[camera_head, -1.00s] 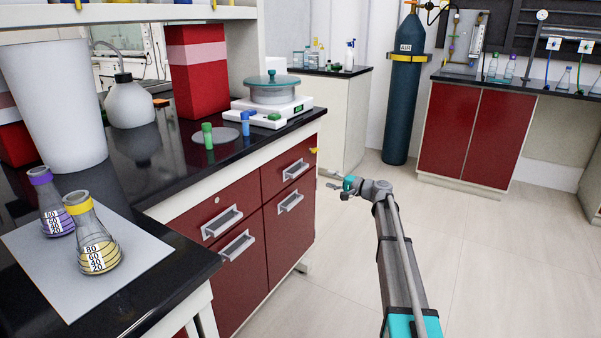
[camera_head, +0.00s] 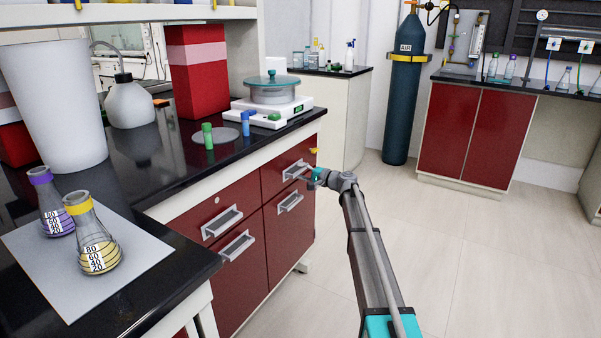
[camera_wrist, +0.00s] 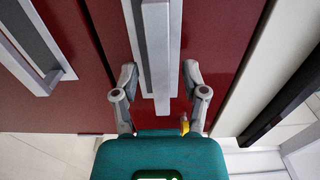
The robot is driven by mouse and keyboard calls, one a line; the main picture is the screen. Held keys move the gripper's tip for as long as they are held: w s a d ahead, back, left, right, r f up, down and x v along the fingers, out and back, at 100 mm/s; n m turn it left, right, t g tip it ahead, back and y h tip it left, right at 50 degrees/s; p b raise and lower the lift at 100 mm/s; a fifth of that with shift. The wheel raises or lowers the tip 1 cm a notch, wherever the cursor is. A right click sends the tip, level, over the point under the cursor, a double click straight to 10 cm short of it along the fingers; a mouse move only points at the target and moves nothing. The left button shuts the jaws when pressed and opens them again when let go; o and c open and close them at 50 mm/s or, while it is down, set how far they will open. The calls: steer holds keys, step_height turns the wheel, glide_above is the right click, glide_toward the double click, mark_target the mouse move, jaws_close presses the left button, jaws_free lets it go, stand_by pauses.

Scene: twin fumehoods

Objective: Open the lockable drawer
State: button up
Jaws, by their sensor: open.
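The upper right red drawer (camera_head: 272,181) looks closed. It has a grey bar handle (camera_head: 295,169). A small yellow piece (camera_head: 313,150), perhaps a key, sits near its upper right corner and shows in the wrist view (camera_wrist: 184,124). My gripper (camera_head: 308,177) is at the right end of this handle. In the wrist view, its two open fingers (camera_wrist: 159,70) stand on either side of the handle (camera_wrist: 156,45), with gaps visible. The upper left drawer (camera_head: 190,219) also looks closed; it has a handle and a small round light spot (camera_head: 217,199).
Lower red fronts with handles (camera_head: 237,246) lie below. A gas cylinder (camera_head: 404,100) and a red cabinet (camera_head: 470,130) stand behind. The floor to the right is clear.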

steer(key=shift+w+a, duration=0.15)
steer(key=shift+a, duration=0.05)
jaws_close()
stand_by(0.3)
